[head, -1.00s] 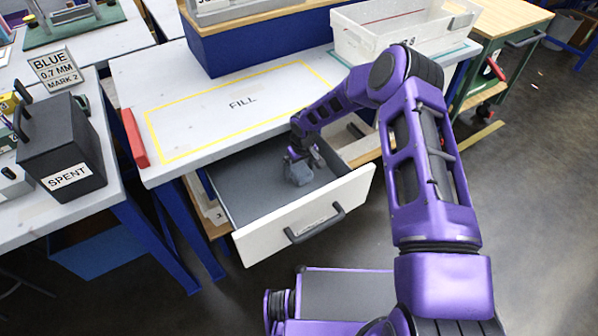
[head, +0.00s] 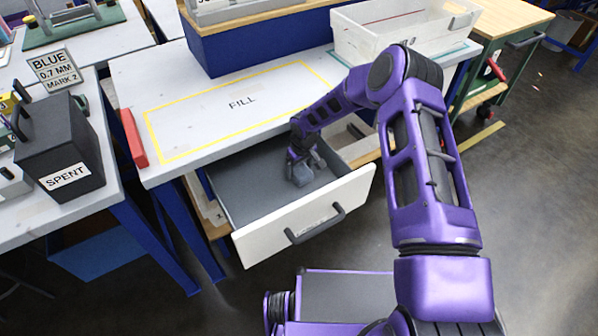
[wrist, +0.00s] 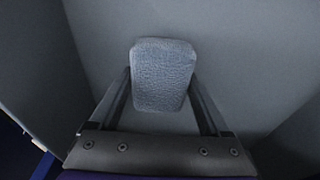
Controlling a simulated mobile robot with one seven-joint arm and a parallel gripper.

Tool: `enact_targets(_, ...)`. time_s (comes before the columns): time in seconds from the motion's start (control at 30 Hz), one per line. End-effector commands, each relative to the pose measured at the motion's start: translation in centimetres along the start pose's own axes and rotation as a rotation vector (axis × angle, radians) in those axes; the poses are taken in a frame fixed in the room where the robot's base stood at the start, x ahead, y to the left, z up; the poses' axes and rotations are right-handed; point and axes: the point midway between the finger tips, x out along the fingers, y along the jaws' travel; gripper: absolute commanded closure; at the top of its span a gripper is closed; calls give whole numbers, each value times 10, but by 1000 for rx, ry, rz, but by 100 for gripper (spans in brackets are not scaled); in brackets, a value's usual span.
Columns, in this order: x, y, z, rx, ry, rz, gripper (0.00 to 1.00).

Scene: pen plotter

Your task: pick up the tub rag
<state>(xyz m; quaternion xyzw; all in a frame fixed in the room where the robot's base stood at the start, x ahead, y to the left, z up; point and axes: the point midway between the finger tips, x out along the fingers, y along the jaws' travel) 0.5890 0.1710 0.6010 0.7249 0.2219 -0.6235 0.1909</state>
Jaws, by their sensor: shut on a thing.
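The tub rag (wrist: 162,76) is a grey-blue, textured, folded cloth block in the wrist view. In the head view the rag (head: 301,175) shows small inside the open drawer (head: 245,192). My gripper (wrist: 161,92) has one finger on each side of the rag and is shut on it. In the head view my gripper (head: 300,160) reaches down into the drawer, and its fingers partly hide the rag. I cannot tell whether the rag touches the drawer floor.
The drawer's white front (head: 305,215) and side walls surround my gripper. Above is the table (head: 190,90) with a clear area marked FILL. A white bin (head: 375,40) stands at the back right. A black SPENT box (head: 60,150) stands at the left.

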Motion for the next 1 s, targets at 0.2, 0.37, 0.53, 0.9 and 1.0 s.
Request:
enact_targets(0.2,-2,0,0,0,0,0,73)
enact_targets(0.37,-8,0,-1,1,-1,-1,73)
enact_targets(0.53,-32,0,-6,-1,1,2,73)
enact_targets(0.9,-40,-74,-1,-10,0,0,73)
enact_targets(1.0,-40,-103,2,-9,0,0,73)
